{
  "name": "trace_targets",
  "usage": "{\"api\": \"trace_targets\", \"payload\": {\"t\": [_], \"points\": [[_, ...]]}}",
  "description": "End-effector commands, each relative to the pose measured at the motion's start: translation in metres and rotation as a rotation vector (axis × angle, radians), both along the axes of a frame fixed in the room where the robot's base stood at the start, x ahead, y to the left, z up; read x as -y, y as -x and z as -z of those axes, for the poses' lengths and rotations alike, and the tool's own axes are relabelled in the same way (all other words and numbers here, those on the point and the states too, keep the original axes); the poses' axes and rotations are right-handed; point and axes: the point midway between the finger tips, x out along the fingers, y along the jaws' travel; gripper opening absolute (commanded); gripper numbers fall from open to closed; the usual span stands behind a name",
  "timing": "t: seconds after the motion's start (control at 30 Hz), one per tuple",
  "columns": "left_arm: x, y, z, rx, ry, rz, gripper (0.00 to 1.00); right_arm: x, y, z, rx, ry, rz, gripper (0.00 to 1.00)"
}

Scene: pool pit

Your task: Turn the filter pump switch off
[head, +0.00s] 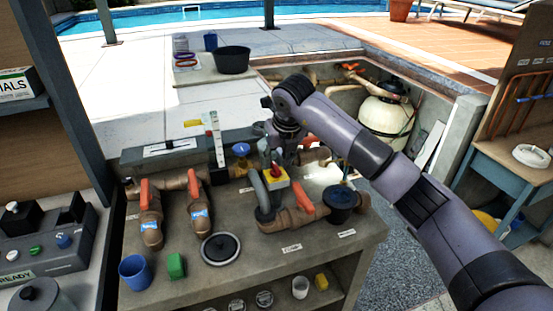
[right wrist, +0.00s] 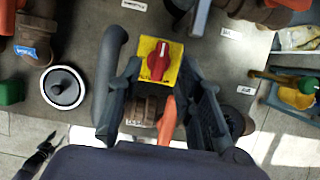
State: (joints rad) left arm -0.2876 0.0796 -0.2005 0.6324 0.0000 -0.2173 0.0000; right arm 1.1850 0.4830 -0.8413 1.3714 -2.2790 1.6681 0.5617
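The pump switch (head: 274,172) is a red rotary knob on a yellow plate, on a grey box among the pipes on the counter. In the right wrist view the red knob (right wrist: 160,62) lies between and beyond the fingertips, its pointer tilted slightly off the plate's vertical. My right gripper (right wrist: 160,76) is open, its two fingers spread on either side of the yellow plate. In the head view it hangs over the switch, its fingers mostly hidden behind the wrist and pipes. I cannot tell that it touches the knob. My left gripper is in neither view.
Brown pipes with orange-handled valves (head: 199,206) run along the grey counter (head: 270,262). A grey curved pipe (right wrist: 112,62) rises close to the left finger. A round black lid (head: 220,248), blue cup (head: 135,271) and green block (head: 176,266) stand at the front left.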

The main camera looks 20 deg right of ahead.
Motion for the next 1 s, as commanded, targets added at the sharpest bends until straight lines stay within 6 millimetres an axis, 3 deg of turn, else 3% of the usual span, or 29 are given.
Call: {"api": "trace_targets", "payload": {"t": [0.2,0.57,1.0], "points": [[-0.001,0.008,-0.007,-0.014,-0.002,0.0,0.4,0.0,-0.01,0.024,-0.002,-0.001,0.001,0.33],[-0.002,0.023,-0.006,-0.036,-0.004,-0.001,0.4,-0.001,-0.012,0.029,0.001,0.0,-0.001,0.33],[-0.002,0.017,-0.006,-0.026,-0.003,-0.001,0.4,0.0,-0.012,0.029,0.001,-0.001,0.0,0.05]]}}
